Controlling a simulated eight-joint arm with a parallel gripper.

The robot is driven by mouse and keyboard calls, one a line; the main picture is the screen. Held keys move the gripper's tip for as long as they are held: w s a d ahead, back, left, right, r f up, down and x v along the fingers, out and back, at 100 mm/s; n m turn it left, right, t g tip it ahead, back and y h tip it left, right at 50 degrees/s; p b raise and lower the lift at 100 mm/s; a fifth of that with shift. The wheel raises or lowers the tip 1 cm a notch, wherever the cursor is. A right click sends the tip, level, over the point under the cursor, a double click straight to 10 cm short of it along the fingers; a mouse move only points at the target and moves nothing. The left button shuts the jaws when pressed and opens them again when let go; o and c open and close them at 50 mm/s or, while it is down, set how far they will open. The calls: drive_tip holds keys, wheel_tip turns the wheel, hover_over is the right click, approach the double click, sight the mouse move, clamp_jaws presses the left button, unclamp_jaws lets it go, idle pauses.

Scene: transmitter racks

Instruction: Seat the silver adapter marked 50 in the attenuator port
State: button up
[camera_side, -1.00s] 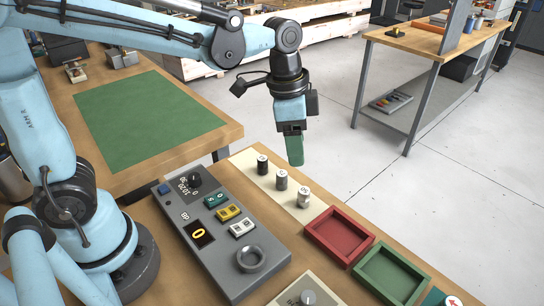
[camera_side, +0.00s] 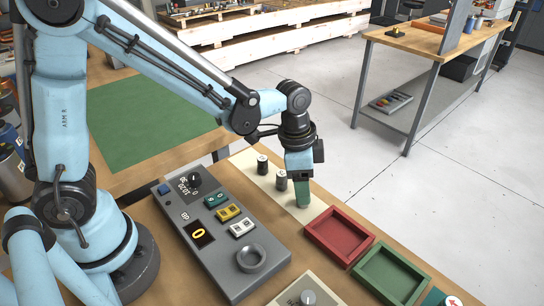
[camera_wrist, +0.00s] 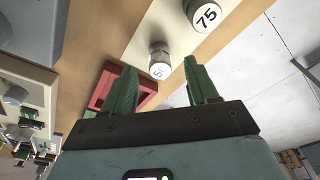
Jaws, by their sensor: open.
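A silver adapter (camera_wrist: 160,62) with a partly readable mark starting with 5 shows between my fingers in the wrist view. In the side view my fingers hide it. My gripper (camera_side: 303,203) is open, pointing down over the near end of the cream strip. Its two green fingers (camera_wrist: 159,72) lie either side of the adapter in the wrist view; I cannot tell whether they touch it. A grey panel (camera_side: 215,245) carries a round ringed recess (camera_side: 250,258) at its near end, which looks like the attenuator port. It is empty.
The cream strip (camera_side: 243,160) bears two more adapters, one (camera_side: 281,180) close beside my gripper; an adapter marked 75 (camera_wrist: 205,17) shows in the wrist view. A red tray (camera_side: 339,235) and a green tray (camera_side: 390,273), both empty, stand nearby.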

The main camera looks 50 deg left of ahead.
drive_tip(key=shift+w+d+f, duration=0.1)
drive_tip(key=shift+f, duration=0.9)
drive_tip(key=shift+c, duration=0.3)
clamp_jaws()
